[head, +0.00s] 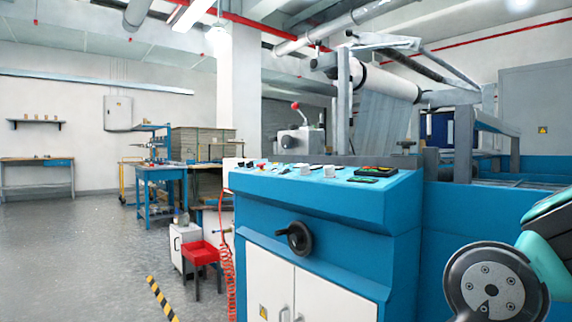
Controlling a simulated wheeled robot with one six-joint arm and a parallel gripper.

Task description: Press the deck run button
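The blue control deck (326,192) of the laminating machine stands at the centre. Its sloped top carries several small controls in a row. At its right end is a dark control unit (378,171) with red, yellow and green parts, and a small green piece (361,180) lies just in front of it. The controls are too small to read, so I cannot tell which one is the deck run button. Part of my arm shows at the lower right, right of the deck and nearer the camera. My gripper is not in view.
A black handwheel (299,238) juts from the deck's front, above white cabinet doors (267,283). A red-knobbed lever (297,107) rises behind the deck. A red stool (201,254) and coiled red hose (226,245) stand left of it. The grey floor (75,265) farther left is mostly clear.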

